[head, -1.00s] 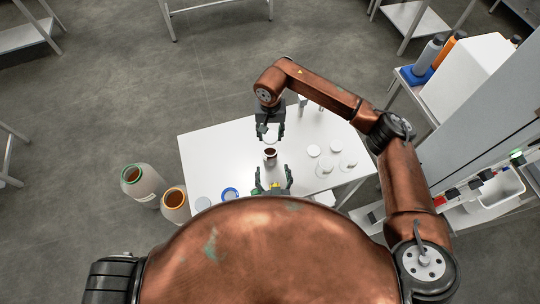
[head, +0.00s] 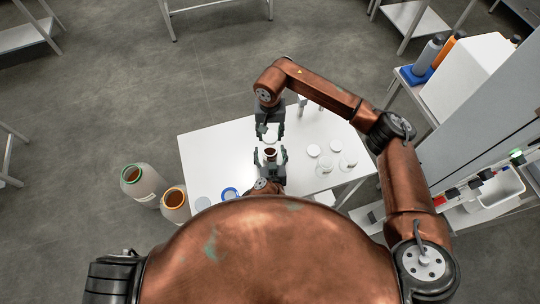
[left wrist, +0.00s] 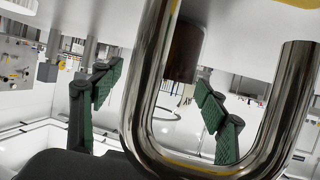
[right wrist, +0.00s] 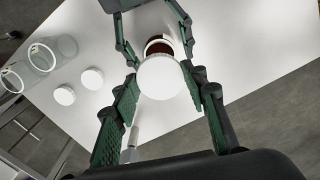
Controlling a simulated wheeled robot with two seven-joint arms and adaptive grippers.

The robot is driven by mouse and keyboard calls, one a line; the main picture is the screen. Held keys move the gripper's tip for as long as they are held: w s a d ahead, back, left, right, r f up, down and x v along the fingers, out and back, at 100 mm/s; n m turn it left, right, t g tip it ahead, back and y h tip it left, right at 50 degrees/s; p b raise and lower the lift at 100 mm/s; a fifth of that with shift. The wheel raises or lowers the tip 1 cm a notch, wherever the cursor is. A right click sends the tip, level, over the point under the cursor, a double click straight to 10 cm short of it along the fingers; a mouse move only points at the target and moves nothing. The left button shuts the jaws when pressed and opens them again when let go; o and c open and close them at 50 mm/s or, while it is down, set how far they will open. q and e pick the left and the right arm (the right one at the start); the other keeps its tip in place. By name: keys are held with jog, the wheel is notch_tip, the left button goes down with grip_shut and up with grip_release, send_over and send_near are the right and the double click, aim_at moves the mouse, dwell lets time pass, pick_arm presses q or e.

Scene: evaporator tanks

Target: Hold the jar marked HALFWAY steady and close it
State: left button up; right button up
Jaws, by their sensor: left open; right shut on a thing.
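An open jar with dark red-brown contents (head: 270,153) stands upright on the white table (head: 210,150); no marking on it can be read. It also shows in the right wrist view (right wrist: 158,47) and as a brown shape in the left wrist view (left wrist: 185,52). My left gripper (head: 270,157) is open, with a finger on either side of the jar; I cannot tell if they touch it. My right gripper (head: 270,136) is shut on a white lid (right wrist: 160,77), just beyond the jar in the head view and apart from it.
Two loose white lids (right wrist: 64,95) (right wrist: 92,78) and two clear glass jars (right wrist: 12,78) (right wrist: 41,57) are at the table's right side. A blue-rimmed item (head: 230,193) is at the near edge. Two large containers (head: 142,183) (head: 174,204) stand left of the table. A shiny bent tube (left wrist: 150,110) crosses the left wrist view.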

pick_arm(q)
jog(key=shift+c, duration=0.6)
jog(key=c, duration=1.7)
pick_arm(e)
send_over(270, 154)
jog(key=w, duration=0.2)
jog(key=shift+w+f, duration=0.2)
jog(key=shift+f, duration=2.3)
jog(key=shift+f, duration=0.9)
pick_arm(q)
grip_shut()
pick_arm(e)
jog(key=shift+f, duration=0.55)
